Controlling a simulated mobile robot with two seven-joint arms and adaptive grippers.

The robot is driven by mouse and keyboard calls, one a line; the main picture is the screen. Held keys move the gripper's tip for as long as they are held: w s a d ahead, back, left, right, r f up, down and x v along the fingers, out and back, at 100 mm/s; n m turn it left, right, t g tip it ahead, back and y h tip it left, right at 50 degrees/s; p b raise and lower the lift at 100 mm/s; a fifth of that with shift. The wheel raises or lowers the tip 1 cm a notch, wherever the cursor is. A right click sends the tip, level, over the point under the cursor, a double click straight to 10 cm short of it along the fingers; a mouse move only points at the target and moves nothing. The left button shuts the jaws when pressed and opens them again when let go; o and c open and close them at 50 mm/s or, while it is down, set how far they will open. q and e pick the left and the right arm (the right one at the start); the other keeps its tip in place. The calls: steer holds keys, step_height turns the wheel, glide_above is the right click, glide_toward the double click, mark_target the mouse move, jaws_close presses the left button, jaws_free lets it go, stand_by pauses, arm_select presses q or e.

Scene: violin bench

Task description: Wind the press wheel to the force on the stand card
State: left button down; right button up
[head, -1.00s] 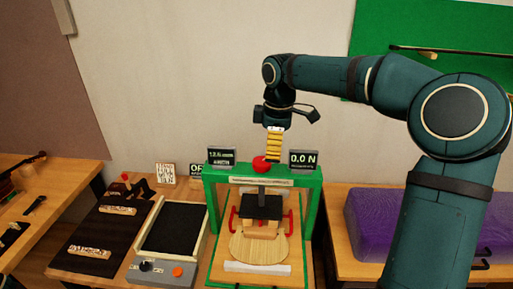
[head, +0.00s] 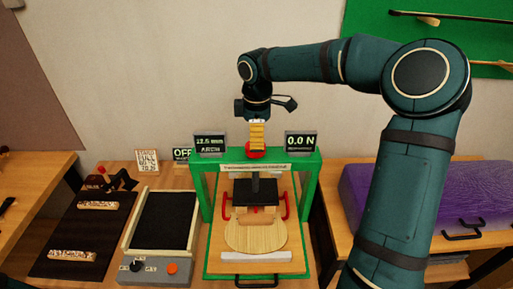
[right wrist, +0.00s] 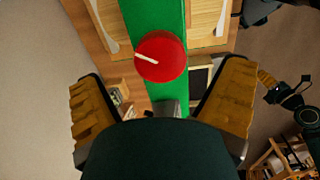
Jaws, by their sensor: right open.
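The press is a green frame (head: 312,185) with a red wheel (head: 250,154) on its top bar. The wheel also shows in the right wrist view (right wrist: 163,62), with a pale line on its face. A display on the press (head: 301,143) reads 0.0 N; another (head: 211,144) reads 12.5 mm, ARCH. A white card (head: 147,162) stands behind the bench; its print is too small to read surely. My right gripper (head: 257,139) points down just above the wheel, its yellow fingers (right wrist: 160,88) open and empty. My left gripper (right wrist: 268,80) shows small at the right wrist view's edge; its jaws are unclear.
Under the press sits a pale wooden plate (head: 256,236) with red clamps. Left of it are a black-topped device (head: 164,222) with a knob and orange button, an OFF display (head: 182,155), and a dark mat (head: 82,235). A purple case (head: 420,195) lies right.

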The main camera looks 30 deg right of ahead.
steer(key=shift+f, duration=2.2)
steer(key=c, duration=1.2)
